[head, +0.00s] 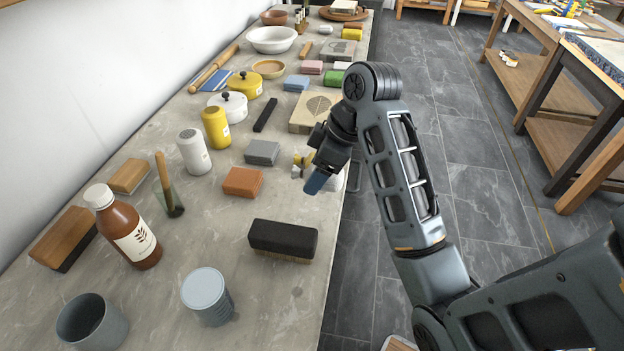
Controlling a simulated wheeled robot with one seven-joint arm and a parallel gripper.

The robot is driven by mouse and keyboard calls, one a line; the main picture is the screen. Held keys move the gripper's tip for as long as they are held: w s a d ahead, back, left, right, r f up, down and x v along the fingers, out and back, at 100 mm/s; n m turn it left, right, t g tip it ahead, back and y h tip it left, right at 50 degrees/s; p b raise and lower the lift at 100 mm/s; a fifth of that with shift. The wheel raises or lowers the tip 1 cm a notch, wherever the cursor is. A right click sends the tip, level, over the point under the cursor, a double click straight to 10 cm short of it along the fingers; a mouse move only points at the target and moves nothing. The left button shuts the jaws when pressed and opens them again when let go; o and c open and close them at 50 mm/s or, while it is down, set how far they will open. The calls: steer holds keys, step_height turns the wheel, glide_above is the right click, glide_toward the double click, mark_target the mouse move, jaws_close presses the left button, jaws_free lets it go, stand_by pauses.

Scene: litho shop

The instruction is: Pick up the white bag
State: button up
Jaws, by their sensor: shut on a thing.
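My gripper (309,173) is low over the right edge of the stone counter, pointing down and left. It is shut on a whitish thing, which I take for the white bag (337,182). Only a small pale part of the bag shows behind and right of the fingers; the rest is hidden by my gripper and wrist. I cannot tell whether the bag still touches the counter.
On the counter (190,250), an orange block (243,182) and a grey block (262,152) lie left of my gripper. A dark brush (283,239) lies in front. A carved stone slab (314,112) lies behind. The tiled floor (440,140) to the right is open.

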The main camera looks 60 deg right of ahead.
steer(key=s+d+r+p, duration=0.2)
steer(key=d+r, duration=0.4)
steer(key=d, duration=0.3)
steer(key=shift+d+p, duration=0.4)
steer(key=shift+p, duration=0.35)
steer(key=o, duration=0.6)
steer(key=c, duration=0.4)
steer(key=shift+o, duration=0.2)
